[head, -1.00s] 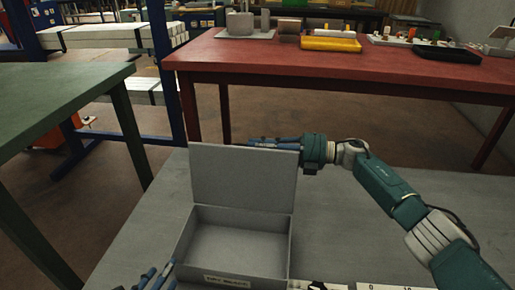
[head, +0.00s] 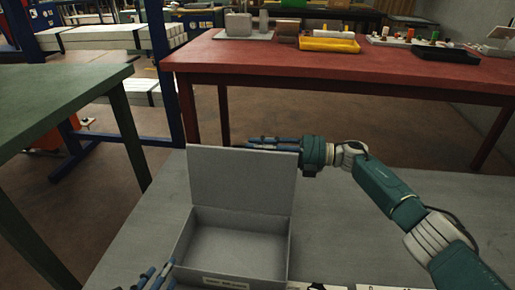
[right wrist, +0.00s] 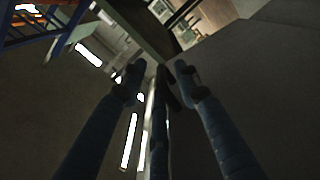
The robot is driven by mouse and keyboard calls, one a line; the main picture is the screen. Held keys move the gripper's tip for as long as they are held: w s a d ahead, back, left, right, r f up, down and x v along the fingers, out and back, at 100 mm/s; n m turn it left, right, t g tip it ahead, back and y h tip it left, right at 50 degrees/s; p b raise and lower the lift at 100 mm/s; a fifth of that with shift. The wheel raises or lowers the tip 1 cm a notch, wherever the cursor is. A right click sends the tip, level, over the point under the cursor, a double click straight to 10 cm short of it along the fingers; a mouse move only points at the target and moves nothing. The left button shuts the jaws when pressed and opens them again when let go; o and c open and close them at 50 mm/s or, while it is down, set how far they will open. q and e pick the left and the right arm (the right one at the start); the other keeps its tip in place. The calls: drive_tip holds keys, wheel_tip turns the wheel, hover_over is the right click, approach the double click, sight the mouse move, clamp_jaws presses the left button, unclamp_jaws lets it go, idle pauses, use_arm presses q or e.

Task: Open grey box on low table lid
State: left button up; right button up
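The grey box (head: 182,246) stands on the grey low table (head: 350,225) in the head view. Its lid (head: 242,180) stands up at the back, leaning slightly backward, and the inside looks empty. My right gripper (head: 250,143) is at the lid's upper right, its fingers pointing left and partly hidden behind the top edge. In the right wrist view its fingers (right wrist: 160,75) are extended and apart, with nothing held between them. My left gripper (head: 158,272) is at the box's front left corner, cut off by the bottom edge; its visible fingertips are apart.
A red table (head: 300,62) with a yellow tray (head: 329,45) and a black tray (head: 444,53) stands behind. A green table (head: 60,90) is at the left. Flat light items (head: 325,286) lie right of the box at the bottom edge. The low table's right side is mostly clear.

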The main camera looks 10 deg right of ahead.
drive_tip(key=v, duration=1.2)
drive_tip(key=shift+d, duration=0.1)
